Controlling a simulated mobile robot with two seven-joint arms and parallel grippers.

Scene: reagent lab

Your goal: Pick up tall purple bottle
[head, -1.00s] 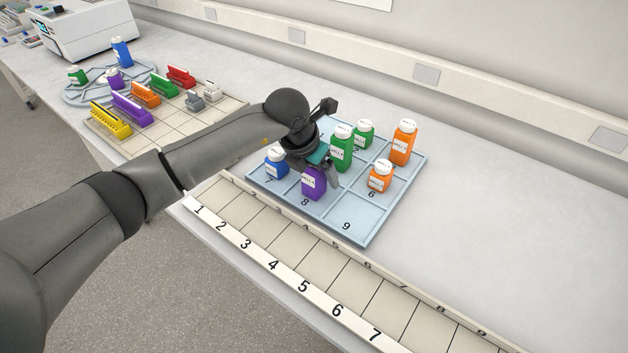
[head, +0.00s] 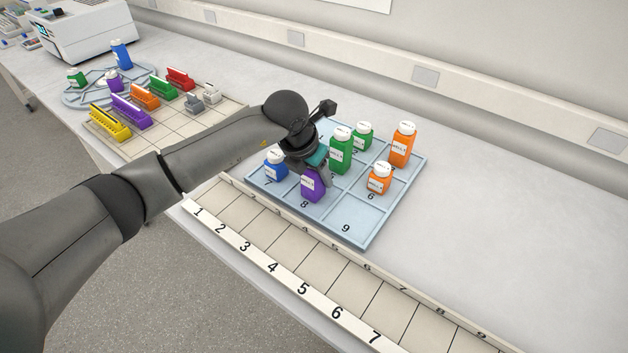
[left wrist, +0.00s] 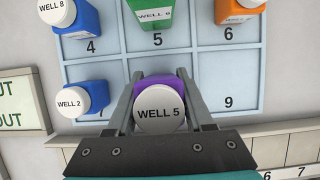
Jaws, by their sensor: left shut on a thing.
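The tall purple bottle (head: 313,187) stands in compartment 8 of the light blue tray (head: 349,227). In the left wrist view its white cap (left wrist: 160,108) reads "WELL 5", with a little purple showing behind it. My left gripper (head: 316,178) comes down from above and is shut on this bottle, one finger on each side of the cap. The bottle looks upright; whether its base touches the tray floor I cannot tell. A second, smaller purple bottle (head: 115,81) stands far off on the round rack. My right gripper is not in view.
A blue bottle (head: 275,165) is close beside the gripper in compartment 7. Green bottles (head: 340,152) and orange bottles (head: 379,180) stand in other compartments. Compartment 9 is empty. A numbered strip (head: 287,274) runs along the front. The bench to the right is clear.

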